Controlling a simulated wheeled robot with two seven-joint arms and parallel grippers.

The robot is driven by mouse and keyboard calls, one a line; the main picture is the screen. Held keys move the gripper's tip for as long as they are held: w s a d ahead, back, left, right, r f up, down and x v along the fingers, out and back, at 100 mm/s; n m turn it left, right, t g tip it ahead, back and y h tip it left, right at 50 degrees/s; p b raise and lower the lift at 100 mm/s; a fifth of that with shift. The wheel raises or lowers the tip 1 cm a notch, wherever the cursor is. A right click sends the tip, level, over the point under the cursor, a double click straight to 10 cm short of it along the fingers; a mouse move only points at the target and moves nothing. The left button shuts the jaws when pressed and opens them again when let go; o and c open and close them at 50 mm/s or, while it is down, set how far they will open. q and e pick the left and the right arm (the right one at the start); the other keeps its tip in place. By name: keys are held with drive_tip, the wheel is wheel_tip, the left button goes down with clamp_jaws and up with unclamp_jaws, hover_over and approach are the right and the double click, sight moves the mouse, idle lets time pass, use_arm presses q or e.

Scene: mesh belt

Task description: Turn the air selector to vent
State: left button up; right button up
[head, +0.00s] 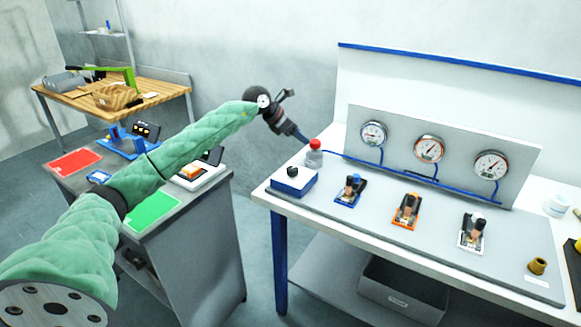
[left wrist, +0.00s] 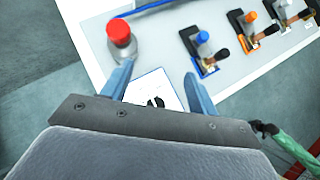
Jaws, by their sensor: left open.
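The air selector (head: 293,180) is a small white-topped box with blue sides and a black knob, at the left end of the bench panel. In the left wrist view the selector (left wrist: 150,88) lies between and beyond my fingers, its black knob (left wrist: 156,102) partly hidden by the gripper body. My left gripper (head: 304,138) is open and empty, above and behind the selector in the head view, near the red button. Its blue fingers (left wrist: 160,72) show apart in the wrist view.
A red button on a grey base (head: 314,153) stands close behind the selector. Blue, orange and white lever valves (head: 408,208) line the panel to the right, below three gauges (head: 429,149). A grey cabinet (head: 212,230) stands left, with a floor gap between.

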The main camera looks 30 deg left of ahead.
sight(292, 168)
use_arm(q)
drive_tip(key=s+a+f+m+g+y, duration=0.1)
drive_tip(key=s+a+f+g+y, duration=0.1)
drive_tip(key=s+a+f+g, duration=0.3)
drive_tip(key=shift+m+t, duration=0.3)
drive_tip(key=shift+t, duration=0.2)
drive_tip(key=d+f+p, duration=0.1)
drive_tip(key=d+f, duration=0.1)
drive_tip(key=w+d+f+p, duration=0.1)
drive_tip(key=f, duration=0.1)
drive_tip(key=shift+d+f+p, duration=0.25)
drive_tip(key=shift+d+p, duration=0.15)
drive_tip(key=shift+x, duration=1)
use_arm(e)
wheel_tip(292, 168, down, 7)
drive_tip(key=d+t, duration=0.1)
drive_tip(key=d, duration=0.1)
drive_tip(key=shift+s+f+t, duration=0.15)
drive_tip(key=shift+f+t, duration=0.05)
drive_tip(key=shift+t, duration=0.1)
use_arm(q)
drive_tip(key=c, duration=1)
drive_tip(key=shift+a, duration=0.1)
use_arm(e)
drive_tip(key=shift+s, duration=0.15)
